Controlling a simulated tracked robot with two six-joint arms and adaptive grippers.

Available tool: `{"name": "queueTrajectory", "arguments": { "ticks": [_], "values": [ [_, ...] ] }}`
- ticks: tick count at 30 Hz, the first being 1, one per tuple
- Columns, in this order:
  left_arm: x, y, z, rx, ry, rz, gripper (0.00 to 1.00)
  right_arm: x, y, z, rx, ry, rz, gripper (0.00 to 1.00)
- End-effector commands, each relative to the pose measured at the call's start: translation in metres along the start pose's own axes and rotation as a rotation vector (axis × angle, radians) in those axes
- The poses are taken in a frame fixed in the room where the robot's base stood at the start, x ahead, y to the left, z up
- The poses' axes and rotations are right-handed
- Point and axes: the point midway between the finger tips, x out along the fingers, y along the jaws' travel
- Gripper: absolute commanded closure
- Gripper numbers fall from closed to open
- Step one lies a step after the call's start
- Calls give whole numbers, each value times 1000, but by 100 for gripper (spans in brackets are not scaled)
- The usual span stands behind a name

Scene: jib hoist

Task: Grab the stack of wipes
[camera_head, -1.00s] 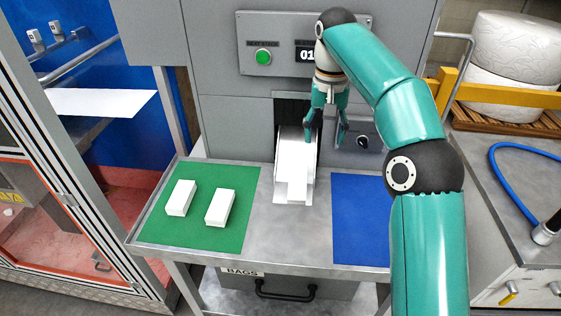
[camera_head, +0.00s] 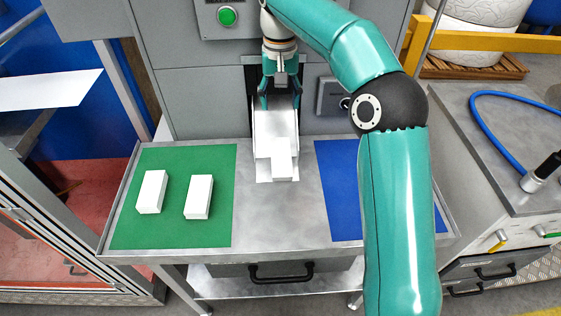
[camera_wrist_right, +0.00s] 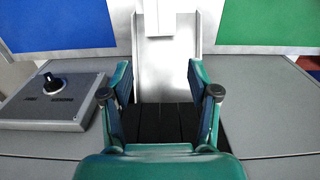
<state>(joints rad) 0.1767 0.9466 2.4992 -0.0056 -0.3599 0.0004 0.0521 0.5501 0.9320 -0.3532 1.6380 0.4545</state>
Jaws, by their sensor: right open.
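A white stack of wipes (camera_head: 281,158) lies at the lower end of the metal chute (camera_head: 262,118), which slopes out of the grey machine. The end of the stack also shows at the top of the right wrist view (camera_wrist_right: 160,18). Two more white stacks, a left one (camera_head: 152,191) and a right one (camera_head: 198,197), lie on the green mat (camera_head: 170,234). My right gripper (camera_head: 280,104) is open and empty over the upper part of the chute, behind the stack. In the wrist view its fingers (camera_wrist_right: 159,72) stand apart on either side of the chute. My left gripper is not in view.
A blue mat (camera_head: 338,190) lies bare on the right of the metal table, partly hidden by my right arm. A control box with a black knob (camera_wrist_right: 48,95) stands beside the chute opening.

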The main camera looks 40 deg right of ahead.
Motion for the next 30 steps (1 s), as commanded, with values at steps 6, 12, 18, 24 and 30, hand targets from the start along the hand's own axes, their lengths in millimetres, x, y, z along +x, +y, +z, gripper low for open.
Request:
{"name": "queueTrajectory", "arguments": {
  "ticks": [6,12,18,24,30],
  "values": [
    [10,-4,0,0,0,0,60,44,1,1,1,-3,1,40],
    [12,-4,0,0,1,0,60,59,0,0,1,0,0,40],
    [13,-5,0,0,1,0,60,76,1,4,1,-3,1,40],
    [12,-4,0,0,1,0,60,103,0,7,3,-3,1,40],
    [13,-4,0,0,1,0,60,112,0,6,2,0,-1,40]
  ]
}}
